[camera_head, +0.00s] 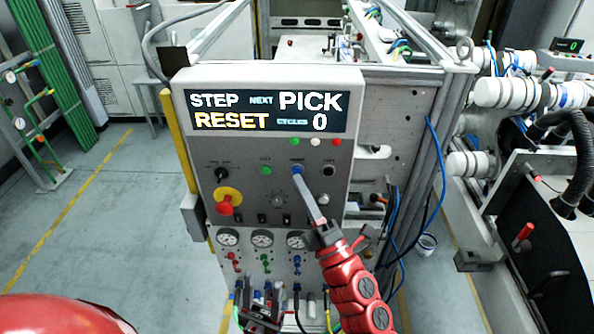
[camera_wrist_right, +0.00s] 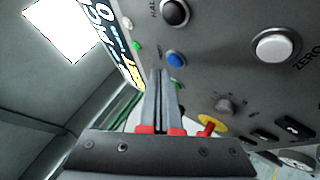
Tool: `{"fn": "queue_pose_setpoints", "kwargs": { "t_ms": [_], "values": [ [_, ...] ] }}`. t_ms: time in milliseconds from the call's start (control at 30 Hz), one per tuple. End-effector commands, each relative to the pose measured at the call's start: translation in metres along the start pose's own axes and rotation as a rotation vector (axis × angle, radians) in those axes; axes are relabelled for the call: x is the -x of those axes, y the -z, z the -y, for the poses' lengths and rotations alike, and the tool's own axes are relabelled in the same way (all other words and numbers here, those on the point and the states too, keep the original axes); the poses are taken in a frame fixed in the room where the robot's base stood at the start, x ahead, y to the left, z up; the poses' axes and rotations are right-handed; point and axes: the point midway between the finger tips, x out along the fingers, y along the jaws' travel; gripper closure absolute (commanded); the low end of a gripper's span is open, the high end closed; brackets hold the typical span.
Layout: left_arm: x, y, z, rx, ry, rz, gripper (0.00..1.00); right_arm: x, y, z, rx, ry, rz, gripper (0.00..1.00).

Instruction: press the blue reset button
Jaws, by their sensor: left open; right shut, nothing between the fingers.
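The blue reset button (camera_head: 297,169) is on the grey control panel (camera_head: 248,150), below the display; it also shows in the right wrist view (camera_wrist_right: 176,59). My right gripper (camera_head: 300,178) is shut and empty, its long grey fingers pointing at the panel with the tips just below the button. In the right wrist view the fingertips (camera_wrist_right: 160,72) lie just beside the button; I cannot tell whether they touch it.
The display (camera_head: 262,111) reads STEP, NEXT, PICK, RESET, CYCLES 0. A green button (camera_head: 265,170), black button (camera_head: 330,170) and white button (camera_head: 323,199) surround the blue one. A red stop knob on yellow (camera_head: 226,204) is at left. Gauges (camera_head: 262,239) sit below.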

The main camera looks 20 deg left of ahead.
Motion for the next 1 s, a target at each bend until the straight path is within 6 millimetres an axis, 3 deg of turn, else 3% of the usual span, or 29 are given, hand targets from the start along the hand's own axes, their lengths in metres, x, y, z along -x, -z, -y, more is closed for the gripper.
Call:
{"fn": "queue_pose_setpoints", "kwargs": {
  "t_ms": [1000],
  "values": [
    [0.0054,-0.0009,-0.0003,0.000,0.000,0.000,0.50,-0.0062,-0.0041,0.0037,0.000,-0.001,-0.001,1.00]
  ]
}}
